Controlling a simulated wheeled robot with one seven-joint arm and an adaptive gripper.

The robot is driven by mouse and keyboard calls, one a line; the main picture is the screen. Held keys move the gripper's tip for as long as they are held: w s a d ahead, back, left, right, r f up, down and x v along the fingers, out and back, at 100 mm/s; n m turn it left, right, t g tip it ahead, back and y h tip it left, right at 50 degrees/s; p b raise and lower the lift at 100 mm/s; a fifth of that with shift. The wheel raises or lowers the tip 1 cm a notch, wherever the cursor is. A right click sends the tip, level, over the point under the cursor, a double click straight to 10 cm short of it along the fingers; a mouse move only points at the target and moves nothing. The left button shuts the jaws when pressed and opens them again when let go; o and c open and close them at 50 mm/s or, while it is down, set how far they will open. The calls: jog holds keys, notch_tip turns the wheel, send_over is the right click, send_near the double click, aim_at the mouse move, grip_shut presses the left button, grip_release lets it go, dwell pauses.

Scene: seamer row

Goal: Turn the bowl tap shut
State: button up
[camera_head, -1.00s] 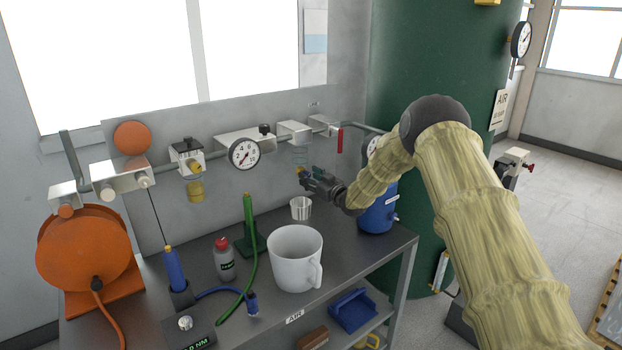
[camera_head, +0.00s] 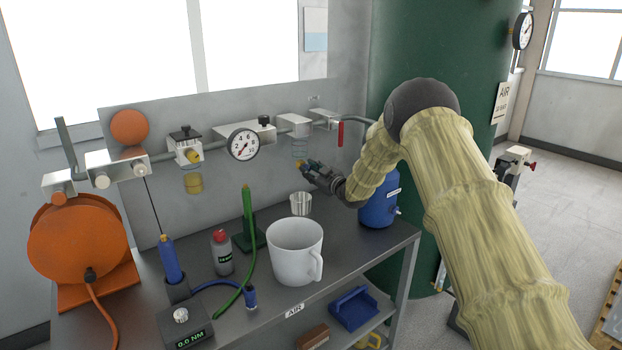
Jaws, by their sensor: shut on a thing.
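The clear bowl (camera_head: 299,148) hangs under a pale block (camera_head: 294,124) on the air line along the back panel. The small brass-coloured bowl tap (camera_head: 299,163) shows at its lower end, mostly covered by my gripper. My gripper (camera_head: 305,166) reaches in from the right, tilted, and its jaws are shut on the tap. The exact finger contact is too small to make out. A small metal cup (camera_head: 301,204) stands on the bench below the tap, apart from my gripper.
A white mug (camera_head: 294,252) stands in front of the cup. A blue container (camera_head: 378,208) is close to the right of my gripper. A red lever (camera_head: 340,134) hangs nearby, and a gauge (camera_head: 243,144) sits left. A green hose (camera_head: 250,225) rises from the bench.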

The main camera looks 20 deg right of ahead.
jog(key=shift+f+n+b, duration=0.1)
jog(key=shift+n+b, duration=1.05)
jog(key=shift+n, duration=0.05)
jog(key=o, duration=1)
jog(key=shift+w+d, duration=0.1)
jog(key=shift+o, duration=0.2)
jog(key=v, duration=1.2)
